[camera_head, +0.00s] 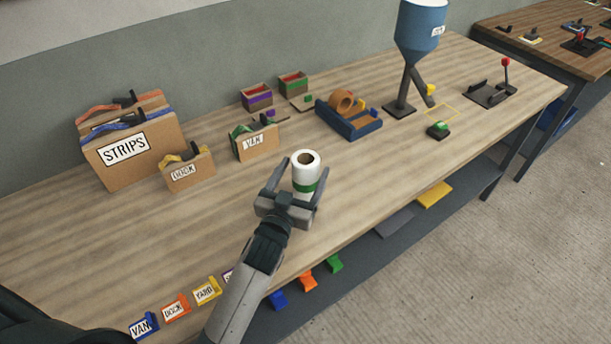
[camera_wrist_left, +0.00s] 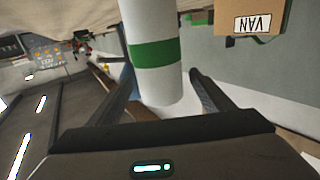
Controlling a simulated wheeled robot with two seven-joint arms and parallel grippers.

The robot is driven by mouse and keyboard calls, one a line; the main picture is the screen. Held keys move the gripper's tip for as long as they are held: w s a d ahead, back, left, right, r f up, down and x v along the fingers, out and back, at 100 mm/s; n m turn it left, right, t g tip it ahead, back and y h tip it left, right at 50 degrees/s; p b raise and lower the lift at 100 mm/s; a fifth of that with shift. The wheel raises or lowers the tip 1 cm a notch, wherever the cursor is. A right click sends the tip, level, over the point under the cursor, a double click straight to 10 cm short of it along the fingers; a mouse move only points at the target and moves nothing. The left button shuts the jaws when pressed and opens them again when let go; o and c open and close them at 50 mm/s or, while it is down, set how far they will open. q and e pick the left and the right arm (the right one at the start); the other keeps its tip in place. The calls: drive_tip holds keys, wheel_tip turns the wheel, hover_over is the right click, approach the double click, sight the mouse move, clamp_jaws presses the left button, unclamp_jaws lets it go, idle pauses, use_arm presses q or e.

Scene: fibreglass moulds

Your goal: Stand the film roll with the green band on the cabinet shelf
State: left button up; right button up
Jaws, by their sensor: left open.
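The white film roll (camera_head: 306,160) with a green band stands upright on the wooden table in the head view. In the left wrist view the roll (camera_wrist_left: 149,25) with its green band rises between the two fingers. My left gripper (camera_head: 301,180) is open, with one finger on each side of the roll; whether either finger touches it I cannot tell. It also shows open in the left wrist view (camera_wrist_left: 165,88). My right gripper is not in view. I cannot make out a cabinet shelf in either view.
A blue tape holder (camera_head: 349,123) and a blue hopper (camera_head: 421,30) stand further right. Labelled tags line the front edge.

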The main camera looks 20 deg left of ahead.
sight(306, 163)
use_arm(q)
drive_tip(key=w, duration=0.2)
drive_tip(key=shift+w+f+p, duration=0.1)
drive_tip(key=shift+w+p, duration=0.2)
drive_tip(key=shift+w, duration=0.1)
drive_tip(key=c, duration=1.5)
drive_tip(key=shift+c, duration=0.6)
drive_tip(key=shift+r, duration=0.2)
